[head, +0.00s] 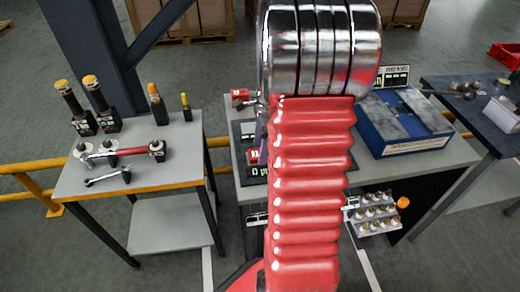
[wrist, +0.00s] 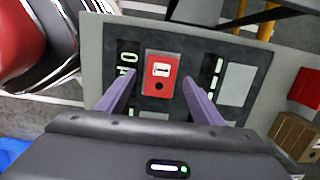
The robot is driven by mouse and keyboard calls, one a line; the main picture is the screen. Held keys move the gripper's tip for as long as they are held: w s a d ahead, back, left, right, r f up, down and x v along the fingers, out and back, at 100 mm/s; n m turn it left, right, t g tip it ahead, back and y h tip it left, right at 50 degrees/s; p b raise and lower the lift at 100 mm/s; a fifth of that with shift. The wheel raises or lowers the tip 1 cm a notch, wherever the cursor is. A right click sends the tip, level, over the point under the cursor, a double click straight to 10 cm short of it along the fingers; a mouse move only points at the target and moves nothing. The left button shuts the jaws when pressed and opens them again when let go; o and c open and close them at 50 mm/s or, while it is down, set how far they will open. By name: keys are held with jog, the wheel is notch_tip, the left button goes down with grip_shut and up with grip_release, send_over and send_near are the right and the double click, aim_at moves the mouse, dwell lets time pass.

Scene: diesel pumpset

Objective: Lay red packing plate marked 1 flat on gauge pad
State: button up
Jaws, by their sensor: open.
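A red plate (wrist: 160,84) with a white label and a dark hole lies on a dark board (wrist: 205,50) in the wrist view. The mark on its label is too small to read. A grey strip shows along its far edge. My gripper (wrist: 159,78) is open, with one purple finger on each side of the plate's near part. I cannot tell how far above the board the fingertips are. A bare grey square pad (wrist: 237,85) is on the board to the right; I cannot tell whether it is the gauge pad. In the head view my arm hides most of the board (head: 242,130).
Another red block (wrist: 306,88) and a brown box (wrist: 296,137) stand right of the board. A blue box with grey slabs (head: 402,120) stands on the bench at right. A left table (head: 185,165) holds tools. A yellow rail (head: 20,168) runs behind.

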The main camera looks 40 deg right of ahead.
notch_tip(320, 180, up, 12)
jog(key=d, duration=0.1)
jog(key=shift+s, duration=0.4)
jog(key=shift+d, duration=0.1)
notch_tip(320, 180, up, 6)
dwell(0.7)
jog(key=s+a+n+t, duration=0.2)
jog(key=s+a+n, duration=0.2)
jog(key=a+n, duration=0.8)
jog(key=s+a+n+t+h, duration=0.1)
jog(key=s+a+n, duration=0.4)
jog(key=a+n, duration=0.8)
jog(key=a+t, duration=0.1)
jog(key=a, duration=0.4)
jog(key=shift+a+f+t, duration=0.2)
jog(key=shift+f+t, duration=0.2)
